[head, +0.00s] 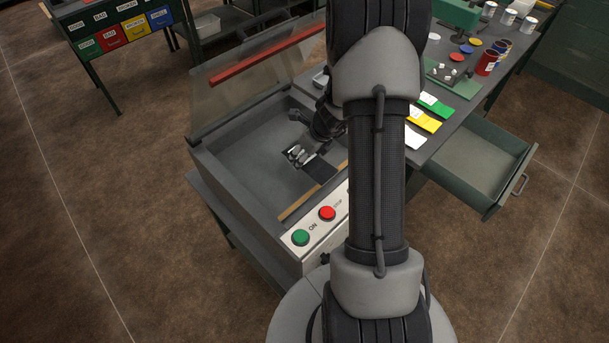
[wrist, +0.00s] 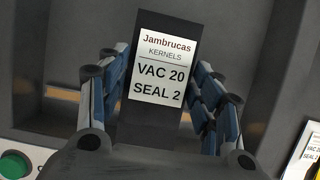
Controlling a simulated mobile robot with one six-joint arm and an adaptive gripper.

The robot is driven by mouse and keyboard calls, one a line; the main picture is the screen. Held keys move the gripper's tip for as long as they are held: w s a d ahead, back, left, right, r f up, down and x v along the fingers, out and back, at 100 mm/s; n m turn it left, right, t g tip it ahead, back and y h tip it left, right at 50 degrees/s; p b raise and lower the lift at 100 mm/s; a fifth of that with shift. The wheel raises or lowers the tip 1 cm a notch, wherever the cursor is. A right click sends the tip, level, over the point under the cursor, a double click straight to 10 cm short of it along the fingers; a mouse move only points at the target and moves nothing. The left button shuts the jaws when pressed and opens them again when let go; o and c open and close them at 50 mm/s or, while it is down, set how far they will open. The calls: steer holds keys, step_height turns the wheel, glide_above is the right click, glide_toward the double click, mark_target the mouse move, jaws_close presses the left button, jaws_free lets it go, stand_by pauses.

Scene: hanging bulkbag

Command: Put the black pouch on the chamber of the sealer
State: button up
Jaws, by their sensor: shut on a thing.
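The black pouch (wrist: 166,122) is between the fingers of my gripper (wrist: 163,88) in the wrist view. It has a white label reading "Jambrucas KERNELS VAC 20 SEAL 2". In the head view my gripper (head: 301,155) is shut on the pouch (head: 319,168), inside the outline of the sealer's open chamber (head: 240,160). I cannot tell whether the pouch touches the chamber floor. The sealer's clear lid (head: 235,88) with a red bar is raised. My arm hides the chamber's right part.
The sealer's front panel has a green button (head: 300,237) and a red button (head: 327,213). On the right bench lie green, yellow (head: 424,120) and white pouches, with cans behind. A drawer (head: 480,165) stands open at right. A bin rack (head: 122,35) stands at back left.

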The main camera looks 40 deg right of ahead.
mark_target(305, 175)
steer(key=shift+f+b, duration=1.85)
steer(key=shift+f, duration=1.7)
steer(key=shift+f, duration=0.15)
steer(key=o, duration=1.1)
